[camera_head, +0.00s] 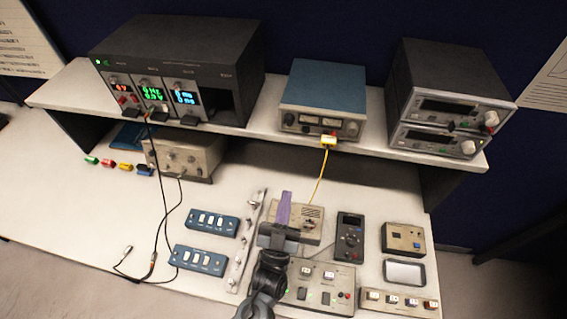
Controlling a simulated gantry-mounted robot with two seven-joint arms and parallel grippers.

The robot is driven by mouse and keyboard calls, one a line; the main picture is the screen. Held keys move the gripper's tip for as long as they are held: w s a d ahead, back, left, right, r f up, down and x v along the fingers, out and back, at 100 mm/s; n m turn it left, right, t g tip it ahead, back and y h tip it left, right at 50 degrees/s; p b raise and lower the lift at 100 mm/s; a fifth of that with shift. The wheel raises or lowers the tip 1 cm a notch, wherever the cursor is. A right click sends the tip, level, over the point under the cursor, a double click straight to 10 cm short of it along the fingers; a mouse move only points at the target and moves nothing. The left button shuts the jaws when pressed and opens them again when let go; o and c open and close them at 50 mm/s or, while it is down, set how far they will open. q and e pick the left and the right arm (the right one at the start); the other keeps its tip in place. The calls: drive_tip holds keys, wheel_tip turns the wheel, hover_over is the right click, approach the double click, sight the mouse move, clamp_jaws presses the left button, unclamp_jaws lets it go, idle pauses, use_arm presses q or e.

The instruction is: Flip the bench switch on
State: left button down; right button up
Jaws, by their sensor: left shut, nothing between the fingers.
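My left gripper (286,197) reaches in from the bottom of the view, over the front middle of the bench. Its narrow purple fingers are together, with nothing seen between them. They overlap the left part of a beige box (312,213) with a small dark control on top; I cannot tell whether they touch it. A grey control panel (333,293) with several switches and buttons lies in front, partly hidden by my left arm. Two blue switch boxes (213,222) (200,261) with white rockers lie to the left. Which is the bench switch is unclear. My right gripper is not visible.
A dark handheld meter (350,237), a small beige box (403,239), a tray (404,261) and a socket strip (399,302) lie at right. A metal rail (246,241) lies left of the gripper. Black cables (165,220) hang at left. Instruments stand on the raised shelf (365,148).

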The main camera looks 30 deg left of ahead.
use_arm(q)
drive_tip(key=w+b, duration=0.1)
drive_tip(key=w+d+n+y+b, duration=0.1)
drive_tip(key=shift+d+f+b, duration=0.15)
drive_tip(key=shift+f+b, duration=0.2)
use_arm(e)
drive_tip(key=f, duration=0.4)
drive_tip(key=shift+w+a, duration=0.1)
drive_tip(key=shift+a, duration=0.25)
use_arm(q)
drive_tip(key=p, duration=0.2)
approach(306, 129)
wheel_tip(306, 129, up, 4)
drive_tip(key=w, duration=0.1)
drive_tip(key=w+a, duration=0.1)
drive_tip(key=w, duration=0.2)
drive_tip(key=shift+w+a+f, duration=0.2)
drive_tip(key=shift+w+f, duration=0.05)
drive_tip(key=shift+f, duration=0.1)
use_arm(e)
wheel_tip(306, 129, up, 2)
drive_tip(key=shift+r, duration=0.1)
